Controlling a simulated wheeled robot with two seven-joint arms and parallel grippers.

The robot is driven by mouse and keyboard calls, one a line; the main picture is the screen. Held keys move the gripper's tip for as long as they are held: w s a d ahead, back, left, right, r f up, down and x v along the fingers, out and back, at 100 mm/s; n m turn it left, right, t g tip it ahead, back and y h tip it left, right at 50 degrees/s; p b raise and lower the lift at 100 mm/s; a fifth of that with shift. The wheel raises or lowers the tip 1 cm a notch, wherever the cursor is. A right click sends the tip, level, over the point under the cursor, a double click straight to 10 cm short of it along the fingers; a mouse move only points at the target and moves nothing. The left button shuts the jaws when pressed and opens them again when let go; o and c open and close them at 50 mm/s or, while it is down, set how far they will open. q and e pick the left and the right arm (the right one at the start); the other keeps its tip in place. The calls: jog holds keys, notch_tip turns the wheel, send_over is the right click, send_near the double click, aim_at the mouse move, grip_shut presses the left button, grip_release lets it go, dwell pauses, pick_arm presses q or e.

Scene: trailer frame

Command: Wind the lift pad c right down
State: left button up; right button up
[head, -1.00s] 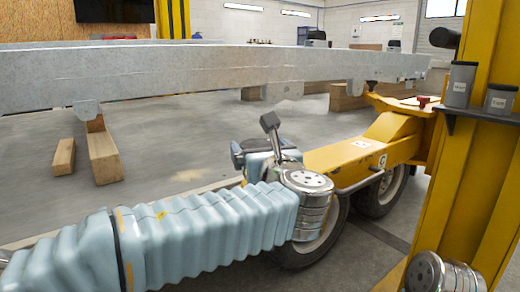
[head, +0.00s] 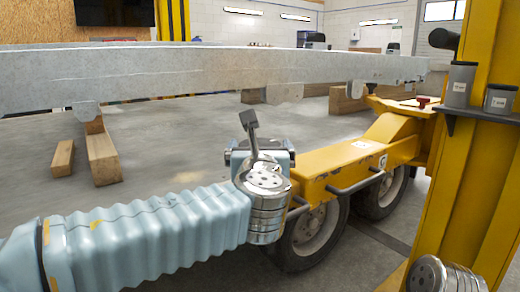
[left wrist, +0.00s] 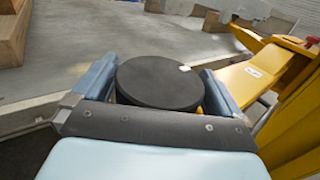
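The yellow lift arm (head: 340,165) runs out from the yellow post at the right. In the left wrist view a round black pad (left wrist: 160,82) with a small pale mark on its rim lies between the two light-blue fingers of my left gripper (left wrist: 160,76). The fingers stand on either side of the pad, with a sliver of yellow between pad and right finger. I cannot tell whether they press on it. In the head view my left gripper (head: 262,155) is at the lift arm's outer end and hides the pad. My right gripper is out of view.
A grey trailer beam (head: 200,72) spans the view above and behind the lift arm. Wooden blocks (head: 102,158) stand below it at left. The yellow post (head: 480,170) at right carries a shelf with grey cups (head: 460,85). Wheels (head: 310,235) are below the lift arm.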

pick_arm(q)
jog(key=s, duration=1.4)
jog(key=shift+w, duration=0.1)
